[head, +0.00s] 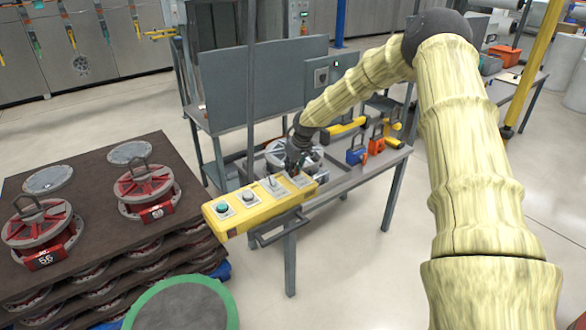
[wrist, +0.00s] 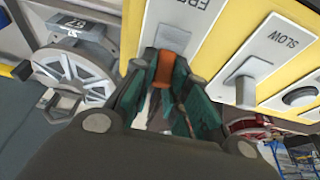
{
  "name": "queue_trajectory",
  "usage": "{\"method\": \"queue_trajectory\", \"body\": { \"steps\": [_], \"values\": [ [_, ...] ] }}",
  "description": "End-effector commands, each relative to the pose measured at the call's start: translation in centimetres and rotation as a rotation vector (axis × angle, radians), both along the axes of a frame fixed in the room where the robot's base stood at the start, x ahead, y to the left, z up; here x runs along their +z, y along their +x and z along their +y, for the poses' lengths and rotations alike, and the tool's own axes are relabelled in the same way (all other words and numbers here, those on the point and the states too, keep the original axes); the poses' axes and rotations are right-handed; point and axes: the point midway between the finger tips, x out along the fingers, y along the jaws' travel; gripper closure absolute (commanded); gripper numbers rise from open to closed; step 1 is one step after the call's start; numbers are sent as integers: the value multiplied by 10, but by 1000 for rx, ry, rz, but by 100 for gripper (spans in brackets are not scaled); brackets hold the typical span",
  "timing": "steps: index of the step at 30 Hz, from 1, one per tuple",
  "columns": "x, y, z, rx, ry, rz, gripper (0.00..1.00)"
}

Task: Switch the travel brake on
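In the wrist view, one plate (wrist: 190,12) has lettering that seems to start "FRE", partly cut off. The plate beside it reads SLOW (wrist: 270,50) and has a grey lever (wrist: 246,82). My gripper (wrist: 166,68) is at the partly lettered plate; it also shows in the head view (head: 297,166) over the box's right end. Its fingers are apart, with an orange piece between the tips. Contact with a lever is unclear.
A grey bench (head: 345,170) behind the box carries a spoked wheel, a blue padlock (head: 356,154) and an orange padlock (head: 375,145). A dark stack (head: 90,190) with red-rimmed wheels stands left. A green-rimmed round top (head: 180,305) is in front.

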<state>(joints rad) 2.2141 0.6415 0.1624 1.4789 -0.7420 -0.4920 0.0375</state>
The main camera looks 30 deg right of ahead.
Motion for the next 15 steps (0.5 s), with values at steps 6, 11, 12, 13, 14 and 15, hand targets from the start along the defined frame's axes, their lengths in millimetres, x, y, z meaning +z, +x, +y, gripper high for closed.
{"method": "queue_trajectory", "body": {
  "steps": [6, 11, 12, 13, 14, 15],
  "values": [
    [1, 1, -1, 0, -1, -2, 62],
    [1, 0, 0, 0, -1, -1, 62],
    [1, 0, 0, 0, 0, -1, 62],
    [1, 0, 0, 0, 0, -1, 62],
    [2, 0, 0, 0, 0, -1, 62],
    [4, 0, 0, 0, 0, -2, 62]
  ]
}}
